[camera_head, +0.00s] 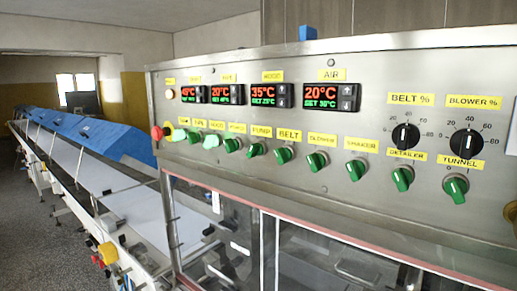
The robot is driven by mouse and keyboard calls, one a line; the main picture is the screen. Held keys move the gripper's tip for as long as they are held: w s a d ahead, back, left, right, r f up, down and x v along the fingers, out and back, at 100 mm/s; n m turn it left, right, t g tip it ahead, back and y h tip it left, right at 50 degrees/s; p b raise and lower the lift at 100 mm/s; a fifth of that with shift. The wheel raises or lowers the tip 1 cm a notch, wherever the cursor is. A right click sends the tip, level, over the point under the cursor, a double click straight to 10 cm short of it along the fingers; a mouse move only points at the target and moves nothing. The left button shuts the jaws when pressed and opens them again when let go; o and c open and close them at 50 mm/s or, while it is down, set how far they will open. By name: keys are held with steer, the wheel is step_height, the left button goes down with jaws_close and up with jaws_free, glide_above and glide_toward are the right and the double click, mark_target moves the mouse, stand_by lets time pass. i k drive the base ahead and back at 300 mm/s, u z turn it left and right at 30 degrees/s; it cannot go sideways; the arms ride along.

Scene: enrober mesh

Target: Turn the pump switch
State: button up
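The pump switch (256,150) is a green rotary knob on the grey metal control panel (370,105). It sits below a yellow label (262,131) reading PUMP, a little left of the panel's middle. It is in a row of similar green knobs. The knob under the BELT label (283,155) is just to its right, and another green knob (232,145) is just to its left. The exact angle of the pump knob is hard to tell at this size. My gripper is not in the camera view, and nothing is seen touching the switch.
Black dials (406,136) are on the right. A red button (157,133) protrudes at the panel's left end. Glass doors (300,250) are below. A long conveyor (100,178) with blue covers (90,135) extends back left beside open floor (40,240).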

mark_target(256, 149)
steer(key=u, duration=0.5)
steer(key=k, duration=1.3)
steer(key=u, duration=0.8)
steer(key=i, duration=1.95)
steer(key=z, duration=0.95)
steer(key=i, duration=0.45)
steer(key=z, duration=0.3)
steer(key=k, duration=0.85)
steer(key=z, duration=0.2)
steer(key=i, duration=0.6)
steer(key=u, duration=0.05)
